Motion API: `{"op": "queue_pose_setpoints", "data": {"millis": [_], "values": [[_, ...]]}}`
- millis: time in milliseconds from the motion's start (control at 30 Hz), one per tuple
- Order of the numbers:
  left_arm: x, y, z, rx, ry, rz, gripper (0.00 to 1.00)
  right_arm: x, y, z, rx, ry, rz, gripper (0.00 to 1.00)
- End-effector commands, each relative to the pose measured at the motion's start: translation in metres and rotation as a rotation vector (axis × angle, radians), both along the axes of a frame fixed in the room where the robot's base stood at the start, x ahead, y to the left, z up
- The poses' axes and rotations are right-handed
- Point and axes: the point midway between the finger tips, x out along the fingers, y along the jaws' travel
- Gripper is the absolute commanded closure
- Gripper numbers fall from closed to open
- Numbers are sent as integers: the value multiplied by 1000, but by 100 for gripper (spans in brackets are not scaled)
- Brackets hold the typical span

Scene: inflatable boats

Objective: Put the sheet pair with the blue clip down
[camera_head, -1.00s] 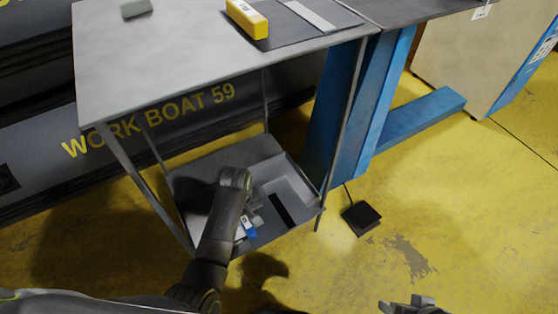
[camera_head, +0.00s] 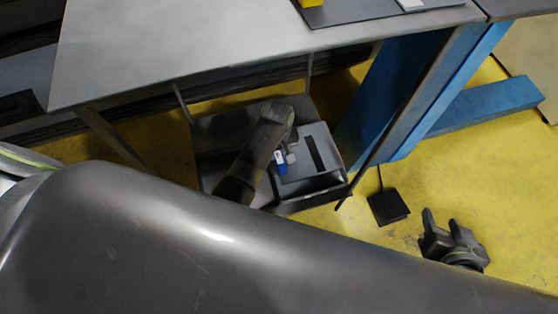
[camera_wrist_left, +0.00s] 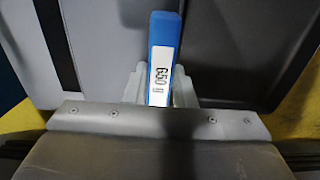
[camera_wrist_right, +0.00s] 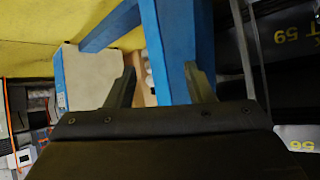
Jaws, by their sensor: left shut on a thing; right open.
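The blue clip (camera_wrist_left: 165,40), labelled 650 g, is between the fingers of my left gripper (camera_wrist_left: 160,88), which is shut on it. In the head view the blue clip (camera_head: 280,162) shows beside the end of my left arm, over the table's lower shelf. Grey sheet (camera_head: 318,165) with a black strip lies next to it; the strip also shows at left in the left wrist view. I cannot tell whether the sheets rest on the shelf or hang just above it. My right gripper (camera_head: 452,236) is open and empty over the yellow floor.
The grey table top (camera_head: 200,50) is above the lower shelf (camera_head: 215,135); thin legs frame the shelf. A yellow clip (camera_head: 312,3) and dark sheet (camera_head: 350,10) lie on top. A blue post (camera_head: 400,100) and black pedal (camera_head: 388,207) are right. My arm covers the foreground.

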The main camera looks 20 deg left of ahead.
Motion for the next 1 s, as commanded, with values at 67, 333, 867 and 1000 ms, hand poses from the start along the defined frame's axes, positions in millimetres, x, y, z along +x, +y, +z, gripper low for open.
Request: {"op": "queue_pose_setpoints", "data": {"millis": [67,333,867,1000], "values": [[0,0,-7,0,-1,0,100,12,-3,12,-21,-90,-7,52],[0,0,-21,0,-1,0,100,40,-11,58,-87,-364,-24,52],[0,0,-40,0,0,0,100,54,-13,121,-169,-714,-31,52],[0,0,-48,1,-1,0,100,53,-11,150,-205,-872,-29,52]]}}
